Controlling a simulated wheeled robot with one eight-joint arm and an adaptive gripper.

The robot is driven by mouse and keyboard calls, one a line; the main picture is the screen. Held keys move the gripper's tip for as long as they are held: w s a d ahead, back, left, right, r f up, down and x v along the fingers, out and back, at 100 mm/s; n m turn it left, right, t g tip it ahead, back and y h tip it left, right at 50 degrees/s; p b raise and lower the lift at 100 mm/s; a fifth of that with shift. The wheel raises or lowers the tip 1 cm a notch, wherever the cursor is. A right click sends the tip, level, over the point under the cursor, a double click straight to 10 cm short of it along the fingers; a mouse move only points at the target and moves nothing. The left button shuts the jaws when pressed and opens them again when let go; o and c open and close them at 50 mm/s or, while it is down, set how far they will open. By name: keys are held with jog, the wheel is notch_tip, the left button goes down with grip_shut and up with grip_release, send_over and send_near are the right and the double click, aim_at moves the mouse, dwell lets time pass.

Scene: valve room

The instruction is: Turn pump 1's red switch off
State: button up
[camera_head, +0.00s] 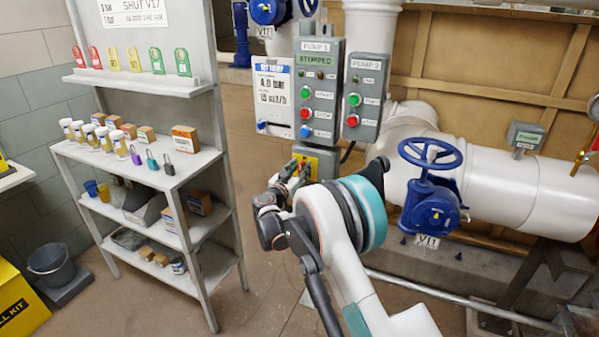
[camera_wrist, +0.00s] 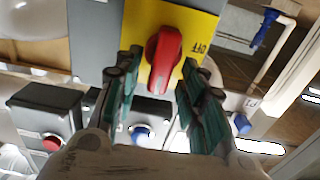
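The pump 1 box (camera_head: 318,92) is grey, and its display reads STOPPED. Below its buttons is a yellow plate (camera_head: 327,160), mostly hidden behind my gripper (camera_head: 297,172). In the wrist view the red switch (camera_wrist: 163,60) sits on the yellow plate (camera_wrist: 185,18), its handle nearly upright in the picture. An upside-down OFF label (camera_wrist: 199,47) is to its right. My gripper (camera_wrist: 160,76) is open, one green-padded finger on each side of the handle. Gaps show between the fingers and the handle; whether they touch it lower down cannot be told.
The pump 2 box (camera_head: 365,95) hangs to the right. A blue handwheel valve (camera_head: 430,155) on a white pipe (camera_head: 505,190) is close to my arm's right. A shelf rack (camera_head: 150,180) with locks and bottles stands left. Open floor (camera_head: 260,270) lies between.

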jog(key=shift+c, duration=0.6)
grip_shut()
jog(key=shift+n, duration=0.3)
jog(key=shift+w+a+f+n+b, duration=0.1)
jog(key=shift+a+f+n, duration=0.2)
jog(key=shift+n, duration=2.55)
jog(key=shift+w+a+f+n+b, duration=0.15)
jog(key=shift+a+f+n, duration=0.2)
jog(key=shift+n, duration=2.55)
jog(key=shift+w+a+f+n+b, duration=0.1)
jog(key=shift+a+f+n, duration=0.2)
jog(key=shift+n, duration=2.55)
